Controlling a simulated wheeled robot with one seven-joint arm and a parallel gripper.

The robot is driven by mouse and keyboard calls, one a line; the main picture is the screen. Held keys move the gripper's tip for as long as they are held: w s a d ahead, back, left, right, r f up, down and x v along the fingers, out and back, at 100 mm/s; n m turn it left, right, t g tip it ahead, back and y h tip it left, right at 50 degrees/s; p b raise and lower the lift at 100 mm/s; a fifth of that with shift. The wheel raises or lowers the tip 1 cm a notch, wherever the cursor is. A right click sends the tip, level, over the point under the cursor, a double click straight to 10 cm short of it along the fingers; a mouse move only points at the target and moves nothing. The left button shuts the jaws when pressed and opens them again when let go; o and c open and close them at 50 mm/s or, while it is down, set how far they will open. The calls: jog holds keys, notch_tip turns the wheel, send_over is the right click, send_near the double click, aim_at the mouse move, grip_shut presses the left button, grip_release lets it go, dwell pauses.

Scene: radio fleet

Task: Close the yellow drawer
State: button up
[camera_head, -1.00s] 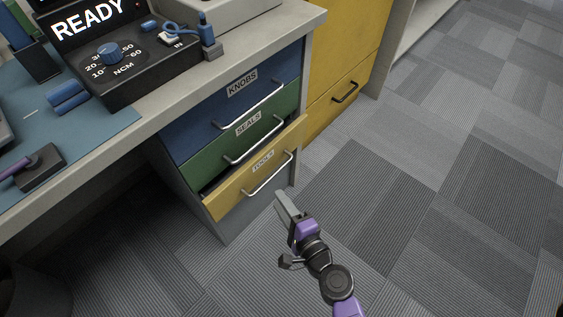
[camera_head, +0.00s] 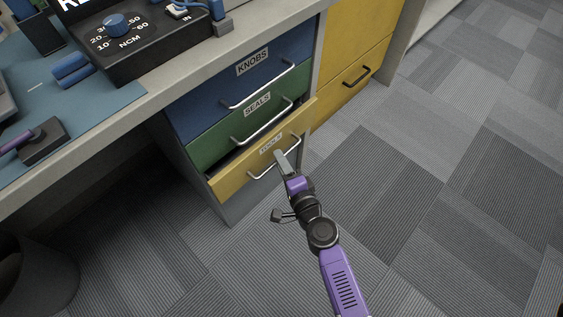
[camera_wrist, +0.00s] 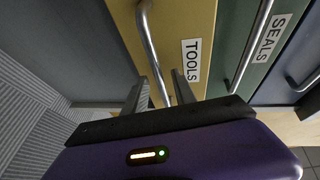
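The yellow drawer (camera_head: 232,180), labelled TOOLS, is the lowest of a stack under the desk. It stands partly out, with a dark gap behind its front's top edge. Its silver bar handle (camera_head: 262,172) crosses the front. In the wrist view the yellow front (camera_wrist: 195,22) and the handle (camera_wrist: 151,45) are close ahead. My gripper (camera_head: 279,155) is at the right part of the handle. In the wrist view my gripper (camera_wrist: 160,80) is open, its fingers apart on either side of the handle's line. I cannot tell whether they touch it.
The green SEALS drawer (camera_head: 215,139) and blue KNOBS drawer (camera_head: 215,92) above look shut. A yellow cabinet (camera_head: 355,45) stands to the right. A dark bin (camera_head: 50,265) is at lower left. The carpet (camera_head: 420,190) on the right is clear.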

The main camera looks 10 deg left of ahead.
grip_shut()
dwell(1.5)
